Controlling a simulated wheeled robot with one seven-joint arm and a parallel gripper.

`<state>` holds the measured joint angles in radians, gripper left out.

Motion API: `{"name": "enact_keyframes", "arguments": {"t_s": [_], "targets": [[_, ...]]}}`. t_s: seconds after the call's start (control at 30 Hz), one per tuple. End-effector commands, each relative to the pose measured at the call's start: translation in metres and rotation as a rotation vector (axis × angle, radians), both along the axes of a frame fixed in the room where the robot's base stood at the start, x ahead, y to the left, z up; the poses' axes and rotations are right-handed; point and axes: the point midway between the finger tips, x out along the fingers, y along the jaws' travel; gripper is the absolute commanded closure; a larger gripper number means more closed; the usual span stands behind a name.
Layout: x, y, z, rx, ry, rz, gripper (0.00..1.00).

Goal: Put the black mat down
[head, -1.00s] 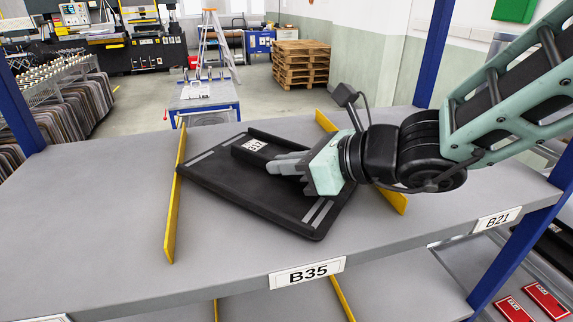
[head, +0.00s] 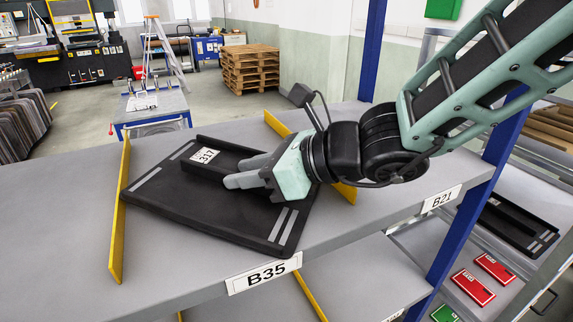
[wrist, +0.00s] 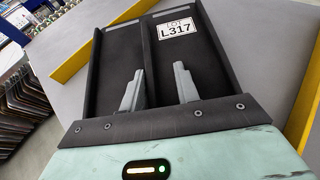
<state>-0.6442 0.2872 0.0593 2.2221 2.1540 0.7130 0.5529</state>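The black mat (head: 155,203) lies on the grey shelf board above the B35 label, turned at an angle between two yellow dividers. It has grey stripes at its ends and a raised black part with a white "LOT L317" label (wrist: 177,28). Its left corner is close to or touching the left divider, and its near corner is close to the front edge. My gripper (head: 243,173) is low over the mat's right side. In the wrist view, its two fingers (wrist: 158,88) are apart, with the raised part's left edge between them; contact is unclear. The gripper hides part of the mat.
The left yellow divider (head: 119,215) and right yellow divider (head: 345,192) flank the mat. The B35 label (head: 264,272) is on the shelf's front edge. A blue post (head: 480,190) stands at right. Bare shelf (head: 60,215) lies left of the left divider.

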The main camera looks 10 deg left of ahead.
Motion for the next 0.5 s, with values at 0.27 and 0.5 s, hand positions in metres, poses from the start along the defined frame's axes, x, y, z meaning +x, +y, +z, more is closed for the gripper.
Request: {"name": "enact_keyframes", "arguments": {"t_s": [0.27,0.5], "targets": [[-0.009,-0.055,0.021,0.001,-0.003,-0.012,0.69],[-0.016,-0.082,0.034,0.003,-0.002,-0.010,0.69]]}}
